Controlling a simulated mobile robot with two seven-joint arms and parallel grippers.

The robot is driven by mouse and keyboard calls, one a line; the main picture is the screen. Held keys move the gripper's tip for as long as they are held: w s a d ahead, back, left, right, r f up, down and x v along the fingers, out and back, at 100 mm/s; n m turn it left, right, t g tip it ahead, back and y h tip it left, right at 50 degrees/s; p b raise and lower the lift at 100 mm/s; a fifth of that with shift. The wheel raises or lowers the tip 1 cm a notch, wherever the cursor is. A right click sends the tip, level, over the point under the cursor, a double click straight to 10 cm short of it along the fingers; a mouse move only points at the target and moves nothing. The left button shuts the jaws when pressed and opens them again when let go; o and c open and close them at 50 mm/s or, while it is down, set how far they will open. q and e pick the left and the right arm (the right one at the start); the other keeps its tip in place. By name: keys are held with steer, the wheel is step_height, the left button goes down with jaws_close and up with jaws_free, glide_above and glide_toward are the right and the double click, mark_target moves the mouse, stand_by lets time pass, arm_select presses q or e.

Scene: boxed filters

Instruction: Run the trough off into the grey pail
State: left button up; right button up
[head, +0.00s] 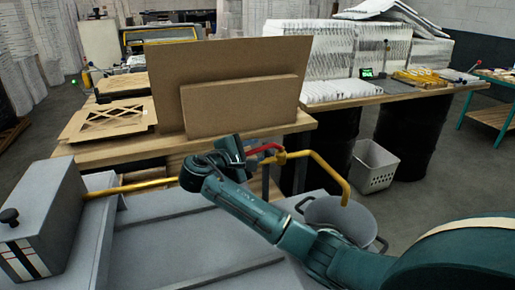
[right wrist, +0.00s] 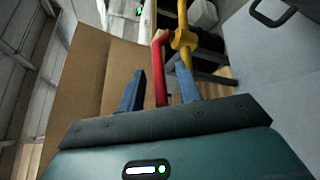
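The grey trough (head: 165,245) fills the lower left of the head view. A yellow pipe (head: 145,186) runs from it to a valve with a red lever (head: 262,149), then bends down over the grey pail (head: 325,213). My arm partly hides the pail. My right gripper (head: 240,157) is at the red lever. In the right wrist view, the lever (right wrist: 160,72) passes between the two spread fingers, with a gap visible on the left. Whether a finger touches it is unclear. The yellow valve body (right wrist: 184,40) is just beyond the fingers. My left gripper is not in view.
A wooden table (head: 110,152) with upright brown boards (head: 228,70) stands close behind the pipe. A grey box with a black knob (head: 9,216) is at the left. A white basket (head: 374,167) and black drums stand behind the pail.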

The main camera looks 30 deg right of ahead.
steer(key=shift+x, duration=1.1)
jaws_close()
